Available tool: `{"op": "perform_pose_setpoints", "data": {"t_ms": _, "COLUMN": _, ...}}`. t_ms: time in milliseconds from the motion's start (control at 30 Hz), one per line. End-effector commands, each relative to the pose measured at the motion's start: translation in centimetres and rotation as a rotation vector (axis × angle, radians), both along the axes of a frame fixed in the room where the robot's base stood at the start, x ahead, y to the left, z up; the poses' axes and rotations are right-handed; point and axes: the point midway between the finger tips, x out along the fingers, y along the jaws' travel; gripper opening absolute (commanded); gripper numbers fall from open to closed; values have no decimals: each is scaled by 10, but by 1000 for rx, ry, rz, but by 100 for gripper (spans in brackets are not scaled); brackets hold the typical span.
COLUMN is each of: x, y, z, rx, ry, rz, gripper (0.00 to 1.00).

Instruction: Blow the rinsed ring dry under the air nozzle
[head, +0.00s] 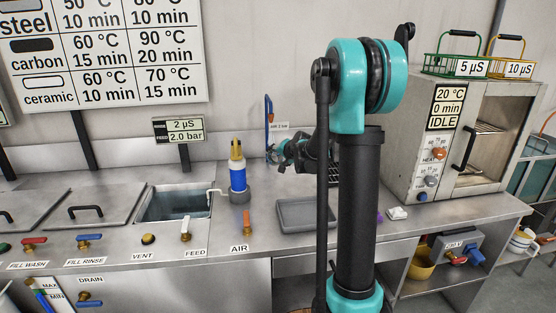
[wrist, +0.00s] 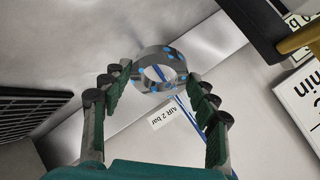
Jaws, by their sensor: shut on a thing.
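The ring (wrist: 167,85) is grey metal with several blue drops on it. My gripper (wrist: 158,78) is shut on it, with one green-padded finger on each side in the wrist view. In the head view my gripper (head: 282,152) is small and dark in front of the back wall, by the air label (head: 279,127); the ring is not clear there. A blue tube (head: 267,108) rises by that label, and a thin blue line (wrist: 190,114) runs behind the ring in the wrist view. The nozzle's outlet is not clear. The AIR valve (head: 247,222) has an orange lever pointing up.
A grey tray (head: 304,214) lies on the bench beside my arm. A blue-and-white cartridge (head: 238,174) with a brass top stands left of my gripper, near an open basin (head: 174,204). A oven-like cabinet (head: 410,138) stands right. A dark grid (wrist: 28,113) is at the wrist view's left.

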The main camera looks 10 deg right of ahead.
Motion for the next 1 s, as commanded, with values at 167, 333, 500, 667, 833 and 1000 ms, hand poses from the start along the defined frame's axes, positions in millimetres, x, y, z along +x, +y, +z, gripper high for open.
{"op": "perform_pose_setpoints", "data": {"t_ms": 167, "x": 17, "y": 0, "z": 0, "rx": 1, "ry": -1, "rz": 0, "gripper": 18}}
{"op": "perform_pose_setpoints", "data": {"t_ms": 333, "x": 31, "y": 0, "z": 1, "rx": 1, "ry": -1, "rz": 0, "gripper": 18}}
{"op": "perform_pose_setpoints", "data": {"t_ms": 500, "x": 41, "y": 0, "z": 1, "rx": 1, "ry": -1, "rz": 0, "gripper": 18}}
{"op": "perform_pose_setpoints", "data": {"t_ms": 667, "x": 45, "y": 0, "z": 1, "rx": 1, "ry": 0, "rz": 0, "gripper": 18}}
{"op": "perform_pose_setpoints", "data": {"t_ms": 833, "x": 46, "y": 0, "z": 1, "rx": 1, "ry": 0, "rz": 0, "gripper": 18}}
{"op": "perform_pose_setpoints", "data": {"t_ms": 1000, "x": 46, "y": 0, "z": 1, "rx": 1, "ry": 0, "rz": -1, "gripper": 18}}
